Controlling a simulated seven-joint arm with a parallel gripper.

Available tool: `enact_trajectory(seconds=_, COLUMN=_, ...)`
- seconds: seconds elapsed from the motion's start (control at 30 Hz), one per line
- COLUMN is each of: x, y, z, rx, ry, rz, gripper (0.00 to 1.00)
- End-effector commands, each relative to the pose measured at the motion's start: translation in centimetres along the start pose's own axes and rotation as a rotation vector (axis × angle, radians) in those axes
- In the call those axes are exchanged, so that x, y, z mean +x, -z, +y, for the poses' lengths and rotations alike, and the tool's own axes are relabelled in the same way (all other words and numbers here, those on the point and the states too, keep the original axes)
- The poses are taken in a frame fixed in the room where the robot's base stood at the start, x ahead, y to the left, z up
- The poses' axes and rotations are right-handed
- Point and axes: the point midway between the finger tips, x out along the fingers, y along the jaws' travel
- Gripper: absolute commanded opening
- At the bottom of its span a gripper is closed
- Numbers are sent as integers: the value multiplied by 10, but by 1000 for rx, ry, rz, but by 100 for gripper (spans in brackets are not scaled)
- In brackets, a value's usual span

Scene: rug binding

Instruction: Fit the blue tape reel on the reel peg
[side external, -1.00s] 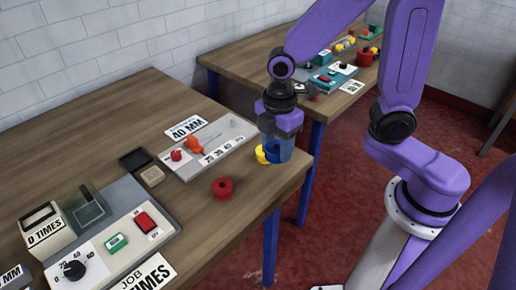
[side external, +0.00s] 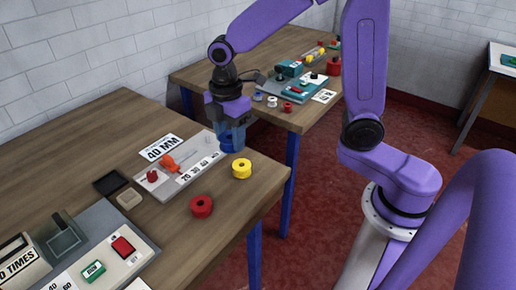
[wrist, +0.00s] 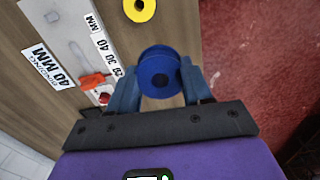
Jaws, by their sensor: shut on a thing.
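My gripper (side external: 232,132) is shut on the blue tape reel (wrist: 152,62), with one finger on each side of it in the wrist view. In the side view the blue reel (side external: 229,148) shows partly below the fingers, near the right end of the grey plate (side external: 212,139). It appears to be held above the table; the exact height is hard to tell. The plate carries an orange piece (side external: 169,163), a red knob (side external: 152,176) and a strip of numbers (side external: 195,170). I cannot clearly pick out the reel peg; the gripper covers part of the plate.
A yellow reel (side external: 242,168) and a red reel (side external: 201,206) stand on the wooden table in front of the plate. A 40 MM card (side external: 160,147) lies behind it. A grey control panel (side external: 105,235) is at the left. A second table (side external: 205,77) stands behind.

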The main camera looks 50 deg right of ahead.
Motion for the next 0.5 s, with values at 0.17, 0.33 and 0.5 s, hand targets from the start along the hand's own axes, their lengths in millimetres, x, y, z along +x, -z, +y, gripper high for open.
enact_trajectory(seconds=0.17, x=4, y=-8, z=62, rx=6, ry=4, rz=-1, gripper=19)
enact_trajectory(seconds=0.33, x=12, y=-27, z=116, rx=6, ry=5, rz=0, gripper=19)
enact_trajectory(seconds=0.5, x=23, y=-51, z=159, rx=4, ry=5, rz=0, gripper=19)
